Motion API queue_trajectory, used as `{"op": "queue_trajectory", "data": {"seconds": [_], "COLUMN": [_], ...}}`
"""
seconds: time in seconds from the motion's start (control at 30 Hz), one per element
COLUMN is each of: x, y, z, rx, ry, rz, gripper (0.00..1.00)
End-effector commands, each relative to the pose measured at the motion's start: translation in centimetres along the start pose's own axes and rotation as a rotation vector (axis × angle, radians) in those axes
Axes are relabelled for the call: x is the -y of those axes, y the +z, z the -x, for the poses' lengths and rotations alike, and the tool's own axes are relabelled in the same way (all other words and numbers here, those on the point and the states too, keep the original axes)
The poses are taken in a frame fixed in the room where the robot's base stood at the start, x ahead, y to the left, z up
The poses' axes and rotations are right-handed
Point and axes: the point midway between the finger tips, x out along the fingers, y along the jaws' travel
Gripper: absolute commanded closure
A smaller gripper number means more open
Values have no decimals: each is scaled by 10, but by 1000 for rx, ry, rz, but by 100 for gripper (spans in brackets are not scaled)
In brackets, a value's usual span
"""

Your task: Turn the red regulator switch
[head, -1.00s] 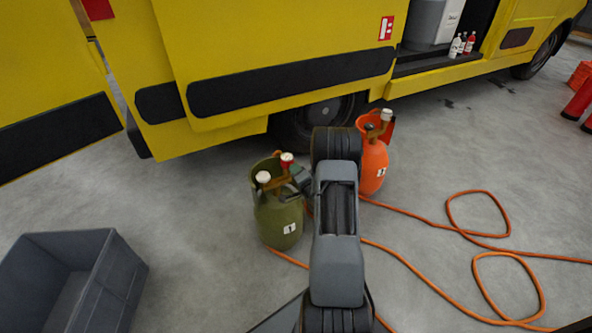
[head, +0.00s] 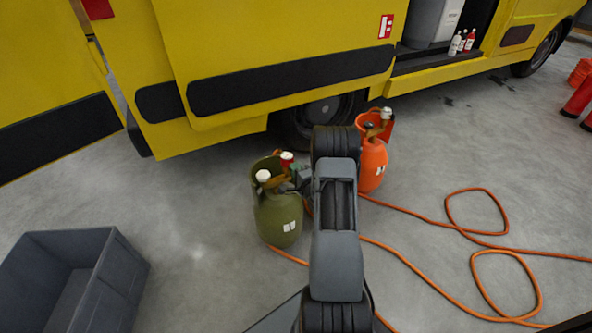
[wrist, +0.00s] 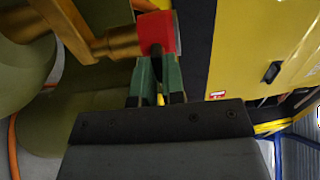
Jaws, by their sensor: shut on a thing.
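The red regulator switch (head: 287,160) sits on the brass valve at the top of the olive-green gas cylinder (head: 278,215). In the wrist view the switch (wrist: 157,33) is a red block at the end of the brass fitting (wrist: 115,42). My gripper (wrist: 157,72) has green fingers, and their tips are closed on the switch from below in that view. In the head view my gripper (head: 299,176) reaches the valve from the right, partly hidden behind my arm. The cylinder stands upright on the floor.
An orange gas cylinder (head: 372,160) stands just right of my arm. An orange hose (head: 455,228) loops over the floor at right. A grey crate (head: 120,275) is at lower left. A yellow van (head: 280,50) stands close behind the cylinders. Floor left of the green cylinder is clear.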

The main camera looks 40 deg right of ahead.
Motion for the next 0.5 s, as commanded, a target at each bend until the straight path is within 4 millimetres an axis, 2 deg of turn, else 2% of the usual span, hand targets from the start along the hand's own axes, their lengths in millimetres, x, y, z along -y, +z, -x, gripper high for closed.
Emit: {"op": "queue_trajectory", "data": {"seconds": [0.23,0.27,0.5], "x": [0,0,0], "y": [1,1,1], "z": [0,0,0], "rx": [1,1,1], "ry": [1,1,1], "rz": [0,0,0], "gripper": [100,89,66]}}
